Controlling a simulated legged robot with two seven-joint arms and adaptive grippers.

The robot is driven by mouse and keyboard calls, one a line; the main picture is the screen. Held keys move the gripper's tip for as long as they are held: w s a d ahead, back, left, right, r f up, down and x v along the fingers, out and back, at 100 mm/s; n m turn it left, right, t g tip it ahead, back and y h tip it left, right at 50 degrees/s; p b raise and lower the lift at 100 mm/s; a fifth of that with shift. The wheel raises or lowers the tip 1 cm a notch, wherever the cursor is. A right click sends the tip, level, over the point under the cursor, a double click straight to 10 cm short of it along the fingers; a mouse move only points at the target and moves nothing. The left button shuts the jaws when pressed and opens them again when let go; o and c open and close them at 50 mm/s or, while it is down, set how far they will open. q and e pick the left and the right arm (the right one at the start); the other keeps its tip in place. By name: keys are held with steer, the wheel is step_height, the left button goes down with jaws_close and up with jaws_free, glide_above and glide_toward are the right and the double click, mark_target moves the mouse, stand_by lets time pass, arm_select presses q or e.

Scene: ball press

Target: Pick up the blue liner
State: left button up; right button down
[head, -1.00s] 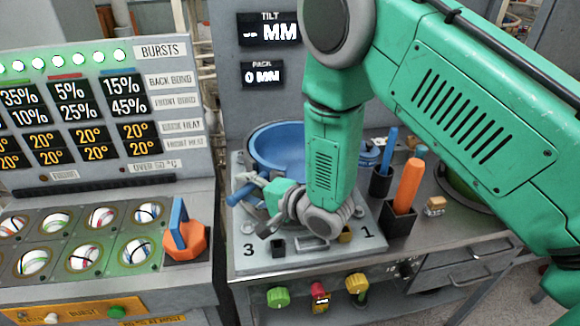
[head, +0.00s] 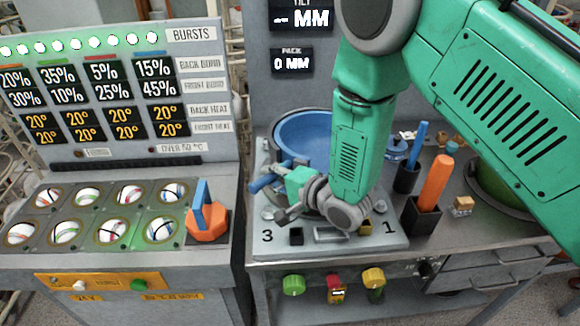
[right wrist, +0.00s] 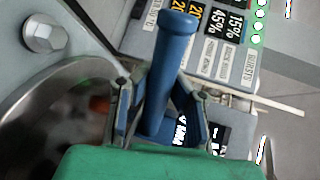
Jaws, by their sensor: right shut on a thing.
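The blue liner (head: 300,130) looks like a round blue bowl in the grey bench plate in the head view; my right arm covers its right side. My right gripper (head: 283,174) is at its front left edge, shut on a blue handle (head: 264,183). In the right wrist view the blue handle (right wrist: 168,75) stands up between the two fingers of my right gripper (right wrist: 160,105). Where the handle joins anything is hidden. My left gripper is not in view.
Right of the plate are an orange-handled tool (head: 437,182) in a black holder and a blue-handled tool (head: 419,138). Coloured knobs (head: 293,285) line the bench front.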

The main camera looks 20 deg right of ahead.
steer(key=shift+w+a+r, duration=0.1)
steer(key=shift+w+r, duration=0.05)
steer(key=shift+r, duration=0.35)
step_height(320, 180, up, 17)
stand_by(0.5)
